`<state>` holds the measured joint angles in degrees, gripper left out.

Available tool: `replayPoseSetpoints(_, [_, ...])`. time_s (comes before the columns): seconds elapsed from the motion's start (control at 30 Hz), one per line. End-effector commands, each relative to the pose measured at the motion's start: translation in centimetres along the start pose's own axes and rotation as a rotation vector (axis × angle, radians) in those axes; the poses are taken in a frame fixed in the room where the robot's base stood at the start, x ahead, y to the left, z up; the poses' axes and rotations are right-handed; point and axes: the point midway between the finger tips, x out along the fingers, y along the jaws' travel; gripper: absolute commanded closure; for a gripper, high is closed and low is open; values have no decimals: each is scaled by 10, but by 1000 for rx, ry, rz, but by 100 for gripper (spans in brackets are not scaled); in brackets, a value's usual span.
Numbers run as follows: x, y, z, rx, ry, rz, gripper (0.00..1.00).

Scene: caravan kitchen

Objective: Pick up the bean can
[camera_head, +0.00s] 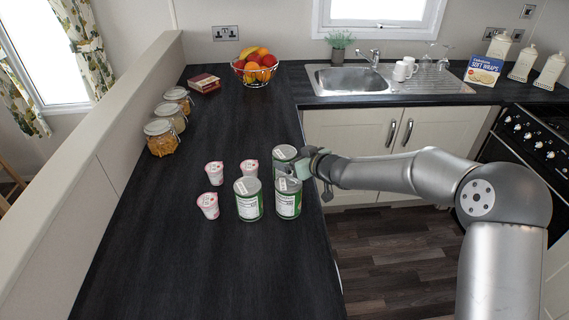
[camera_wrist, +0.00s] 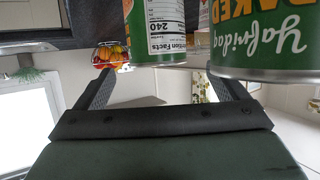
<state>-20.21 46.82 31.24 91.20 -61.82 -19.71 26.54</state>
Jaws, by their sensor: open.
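Three green-labelled cans with silver lids stand upright on the dark worktop: a back can (camera_head: 284,154), a front-left can (camera_head: 249,203) and a front-right can (camera_head: 288,203). My gripper (camera_head: 304,164) is at their right side, close to the back and front-right cans, and partly covers the back one. In the wrist view, which is upside down, my gripper (camera_wrist: 164,80) is open and empty. One can with a nutrition label (camera_wrist: 156,38) shows ahead of the gap between the fingers. Another can reading "BAKED" (camera_wrist: 262,42) is nearer, beyond the right finger. Whether either touches a finger is unclear.
Several small white-and-pink pots (camera_head: 214,173) stand left of and behind the cans. Glass jars (camera_head: 161,137) line the left wall. A fruit bowl (camera_head: 255,70) and a sink (camera_head: 350,80) are at the back. The worktop's front part is clear.

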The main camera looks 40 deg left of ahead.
Motion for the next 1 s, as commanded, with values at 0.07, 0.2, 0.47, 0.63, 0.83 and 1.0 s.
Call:
replayPoseSetpoints(0.07, [13, 0, -1, 1, -2, -1, 7])
replayPoseSetpoints(0.2, [24, 0, 0, 1, -1, 0, 7])
replayPoseSetpoints(0.47, [51, 2, -10, 0, -2, 0, 7])
replayPoseSetpoints(0.63, [73, 2, -9, 0, -1, 0, 7])
replayPoseSetpoints(0.83, [78, 3, -7, 1, -1, 2, 7])
replayPoseSetpoints(1.0, [78, 3, -7, 1, -1, 2, 27])
